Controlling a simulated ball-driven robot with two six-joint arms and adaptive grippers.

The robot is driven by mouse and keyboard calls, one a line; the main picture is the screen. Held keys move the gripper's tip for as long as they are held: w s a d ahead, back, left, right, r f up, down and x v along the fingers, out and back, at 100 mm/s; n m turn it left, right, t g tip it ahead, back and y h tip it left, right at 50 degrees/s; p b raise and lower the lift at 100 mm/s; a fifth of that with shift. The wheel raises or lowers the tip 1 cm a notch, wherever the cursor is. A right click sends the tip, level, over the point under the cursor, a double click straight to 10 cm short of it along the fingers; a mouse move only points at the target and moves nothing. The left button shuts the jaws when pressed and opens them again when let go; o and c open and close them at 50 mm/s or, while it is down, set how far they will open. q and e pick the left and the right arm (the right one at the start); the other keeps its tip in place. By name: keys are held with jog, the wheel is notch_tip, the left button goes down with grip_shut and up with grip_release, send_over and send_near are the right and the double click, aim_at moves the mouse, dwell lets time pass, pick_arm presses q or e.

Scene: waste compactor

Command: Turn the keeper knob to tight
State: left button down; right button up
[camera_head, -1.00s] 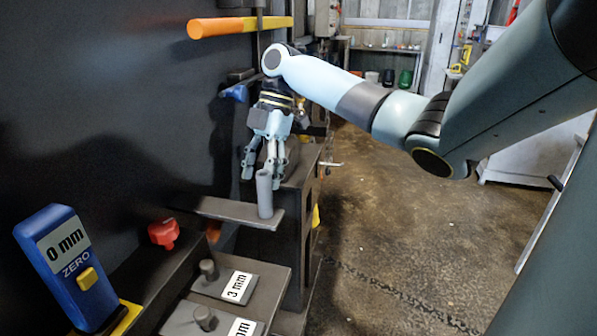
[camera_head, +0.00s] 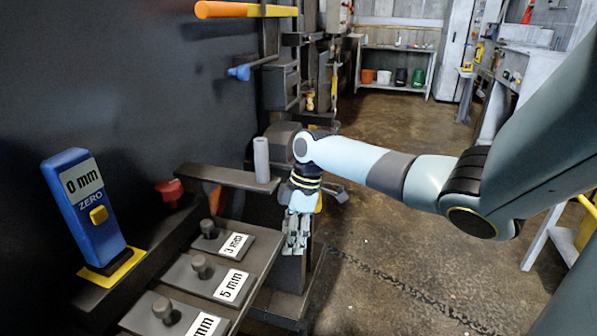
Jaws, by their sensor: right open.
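A red lobed knob (camera_head: 169,191) sits low on the dark wall at the left, behind the blue gauge; it may be the keeper knob, but no label shows on it. A blue-ended handle (camera_head: 240,73) sticks out from the machine farther back. My right gripper (camera_head: 295,248) is open and points down, right of the labelled plates and below the grey upright cylinder (camera_head: 262,160). It appears empty and is well apart from the red knob. My left gripper is out of view.
A blue gauge (camera_head: 84,208) reading 0 mm stands on a yellow-edged base. Plates with pegs, marked 3 mm (camera_head: 222,242) and 5 mm (camera_head: 208,278), lie in front. An orange-yellow bar (camera_head: 245,10) juts out above.

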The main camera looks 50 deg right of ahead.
jog(key=shift+s+f+m, duration=0.3)
jog(key=shift+s+f, duration=0.25)
jog(key=shift+f, duration=0.3)
jog(key=shift+a, duration=0.1)
